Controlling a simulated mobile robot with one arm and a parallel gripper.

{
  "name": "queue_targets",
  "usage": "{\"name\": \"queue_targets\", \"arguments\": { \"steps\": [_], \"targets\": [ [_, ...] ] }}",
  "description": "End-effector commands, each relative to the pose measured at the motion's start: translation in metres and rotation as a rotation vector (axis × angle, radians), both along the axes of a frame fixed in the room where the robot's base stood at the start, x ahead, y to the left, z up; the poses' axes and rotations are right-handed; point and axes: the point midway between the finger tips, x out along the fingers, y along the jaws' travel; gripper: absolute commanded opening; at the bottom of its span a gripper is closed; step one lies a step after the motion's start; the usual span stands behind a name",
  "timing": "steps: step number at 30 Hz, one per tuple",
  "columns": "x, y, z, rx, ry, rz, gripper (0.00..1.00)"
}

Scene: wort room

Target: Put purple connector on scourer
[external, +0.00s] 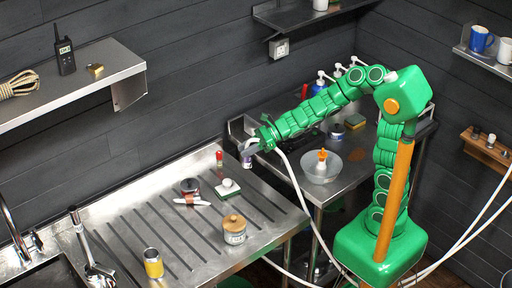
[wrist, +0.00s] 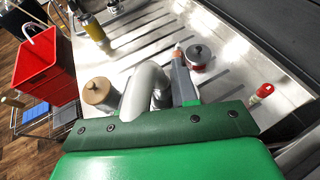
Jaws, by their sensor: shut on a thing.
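My gripper (external: 250,149) is raised over the back right corner of the draining board, shut on a small purple and white piece (external: 246,161), which looks like the purple connector. In the wrist view the grey fingers (wrist: 172,95) hide the held piece. A yellow and green sponge (external: 355,122) lies on the side table; I cannot tell which pad is the scourer.
A bowl (external: 321,170) with an orange-topped bottle sits on the side table.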

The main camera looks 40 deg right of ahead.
Motion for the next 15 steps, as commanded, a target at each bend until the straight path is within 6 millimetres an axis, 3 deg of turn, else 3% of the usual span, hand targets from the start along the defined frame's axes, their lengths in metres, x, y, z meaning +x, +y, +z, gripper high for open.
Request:
{"name": "queue_targets", "arguments": {
  "steps": [9, 15],
  "targets": [
    [0.036, 0.02, -0.02, 0.0, 0.0, 0.002, 0.0],
    [0.05, 0.028, -0.041, 0.001, 0.003, 0.003, 0.0]
  ]
}}
